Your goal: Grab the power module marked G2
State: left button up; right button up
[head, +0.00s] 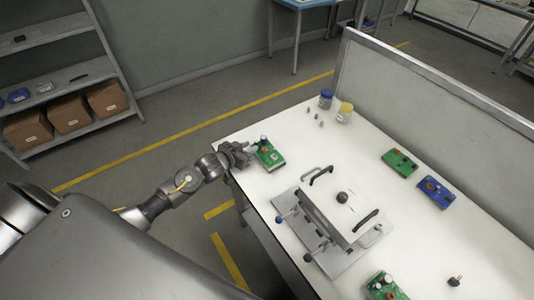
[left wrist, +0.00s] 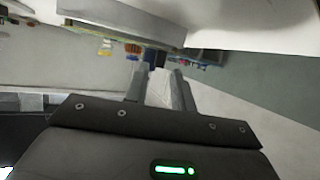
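Several circuit modules lie on the white table; I cannot read a G2 mark on any of them. One green module (head: 269,154) lies at the table's left edge. Another green module (head: 399,162) and a blue module (head: 435,191) lie on the right side. A third green module (head: 385,287) is at the bottom edge of the head view. My left gripper (head: 246,150) is right beside the left-edge green module; contact is unclear. My right gripper is not in view.
A white fixture (head: 342,205) with black handles stands mid-table. A grey partition (head: 430,100) borders the table. A shelf with boxes (head: 68,117) stands left.

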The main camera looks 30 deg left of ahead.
aim_at(255, 144)
pick_arm(q)
jog(key=shift+x, duration=1.6)
jog(key=shift+s, duration=0.1)
jog(key=shift+c, duration=0.2)
grip_shut()
jog(key=shift+r, duration=0.1)
